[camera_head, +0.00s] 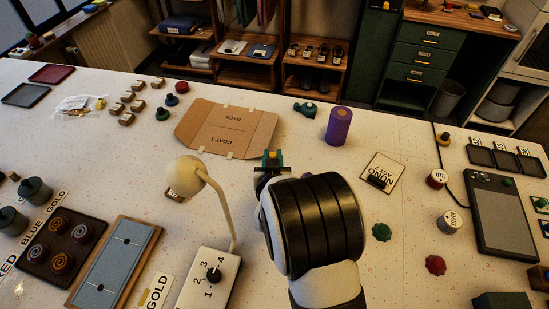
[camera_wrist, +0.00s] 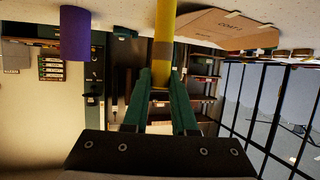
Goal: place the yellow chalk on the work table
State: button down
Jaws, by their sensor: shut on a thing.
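The yellow chalk (camera_wrist: 165,35) is a yellow stick held between the two green fingers of my gripper (camera_wrist: 162,82). It runs up out of the top of the wrist view, so its far end is hidden. In the head view my gripper (camera_head: 271,164) is over the middle of the pale work table (camera_head: 330,185), just in front of the cardboard coat piece. Only a small yellow bit shows there between the fingers. I cannot tell whether the chalk touches the table.
The cardboard coat piece (camera_head: 228,128) lies just behind my gripper. A purple cylinder (camera_head: 339,126) stands at right behind it. A cream lamp (camera_head: 186,177) and a numbered dial box (camera_head: 209,282) are at left. A small sign (camera_head: 383,172) lies at right.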

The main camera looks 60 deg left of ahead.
notch_tip(320, 180, down, 3)
jog(key=shift+f, duration=0.2)
jog(key=shift+f, duration=0.15)
jog(key=c, duration=0.7)
grip_release()
